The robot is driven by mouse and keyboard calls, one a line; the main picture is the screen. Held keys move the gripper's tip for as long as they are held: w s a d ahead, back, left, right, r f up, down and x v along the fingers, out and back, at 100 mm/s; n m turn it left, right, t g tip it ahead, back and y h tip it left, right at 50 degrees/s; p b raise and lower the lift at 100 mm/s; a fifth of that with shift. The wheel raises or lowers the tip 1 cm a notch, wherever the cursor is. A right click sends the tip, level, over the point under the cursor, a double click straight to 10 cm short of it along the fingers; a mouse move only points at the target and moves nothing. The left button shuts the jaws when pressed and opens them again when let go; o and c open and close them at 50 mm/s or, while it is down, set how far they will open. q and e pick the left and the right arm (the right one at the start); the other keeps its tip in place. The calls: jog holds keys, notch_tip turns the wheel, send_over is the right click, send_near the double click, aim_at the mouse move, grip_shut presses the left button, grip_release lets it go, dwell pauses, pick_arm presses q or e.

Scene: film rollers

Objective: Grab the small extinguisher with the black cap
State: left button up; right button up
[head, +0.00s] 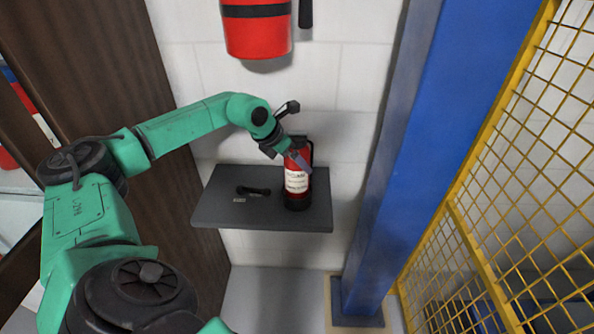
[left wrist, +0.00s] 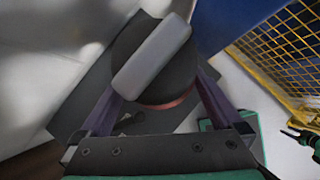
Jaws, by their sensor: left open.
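The small red extinguisher (head: 295,186) stands upright on a dark grey wall shelf (head: 225,212), with a white label and a black top and handle. My left gripper (head: 301,163) is at its upper part, coming from the upper left. In the left wrist view the extinguisher's round black cap (left wrist: 186,72), with a grey lever across it, lies between the two purple fingers of the left gripper (left wrist: 162,88). The fingers are spread on either side of it; contact cannot be told. A small green and black part (left wrist: 303,138) at the right edge looks like my right arm's end.
A larger red extinguisher (head: 257,35) hangs on the wall above. A small black object (head: 254,190) lies on the shelf's left half. A blue column (head: 412,140) and yellow mesh fence (head: 500,190) stand right; dark wood panels (head: 110,75) stand left.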

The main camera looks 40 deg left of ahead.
pick_arm(q)
grip_shut()
jog(key=shift+r, duration=0.2)
pick_arm(e)
jog(key=shift+s+d, duration=0.1)
jog(key=shift+d, duration=0.2)
